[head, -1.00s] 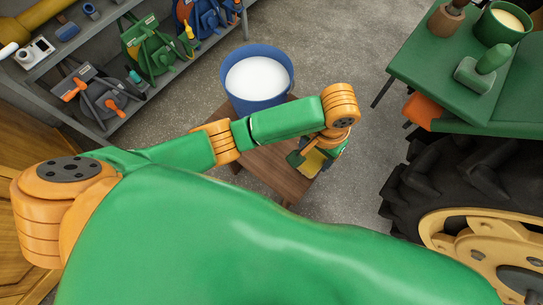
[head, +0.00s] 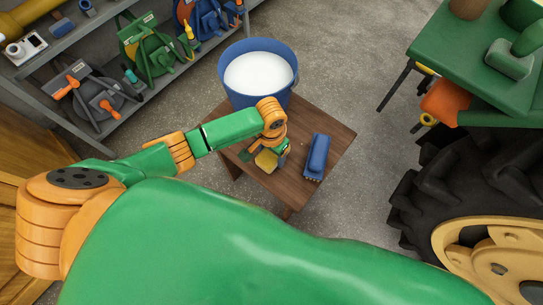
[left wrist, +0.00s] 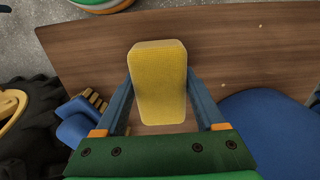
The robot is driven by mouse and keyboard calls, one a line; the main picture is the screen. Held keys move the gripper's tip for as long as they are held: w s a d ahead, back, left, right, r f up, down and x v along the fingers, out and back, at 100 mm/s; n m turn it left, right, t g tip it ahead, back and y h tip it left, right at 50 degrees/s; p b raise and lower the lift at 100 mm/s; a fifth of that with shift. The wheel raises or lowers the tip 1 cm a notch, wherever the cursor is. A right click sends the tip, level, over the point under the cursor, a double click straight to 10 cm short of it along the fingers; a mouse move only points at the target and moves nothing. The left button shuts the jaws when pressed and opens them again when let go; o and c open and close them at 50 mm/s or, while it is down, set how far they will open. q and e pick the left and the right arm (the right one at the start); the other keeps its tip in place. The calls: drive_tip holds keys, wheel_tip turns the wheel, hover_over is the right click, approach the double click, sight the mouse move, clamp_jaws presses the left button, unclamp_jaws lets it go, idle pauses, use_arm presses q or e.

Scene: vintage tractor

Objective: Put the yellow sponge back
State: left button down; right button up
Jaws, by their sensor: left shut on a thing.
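The yellow sponge (left wrist: 158,70) sits between the two blue fingers of my left gripper (left wrist: 160,95) in the left wrist view, and the gripper is shut on it. In the head view the sponge (head: 266,160) shows partly behind my left gripper (head: 272,154), over the small wooden table (head: 325,128). The table top (left wrist: 230,50) shows behind the sponge in the wrist view. I cannot tell whether the sponge touches the table. My right gripper is not in view.
A blue bucket (head: 257,99) with white contents stands at the table's back edge. A blue brush (head: 318,157) lies on the table to the gripper's right. A shelf with tools (head: 150,87) is at upper left.

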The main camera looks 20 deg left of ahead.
sight(272, 154)
use_arm(q)
drive_tip(key=shift+f, duration=0.3)
drive_tip(key=shift+f, duration=0.1)
unclamp_jaws()
wheel_tip(272, 154, up, 12)
drive_tip(key=p, duration=0.4)
drive_tip(key=shift+s, duration=0.1)
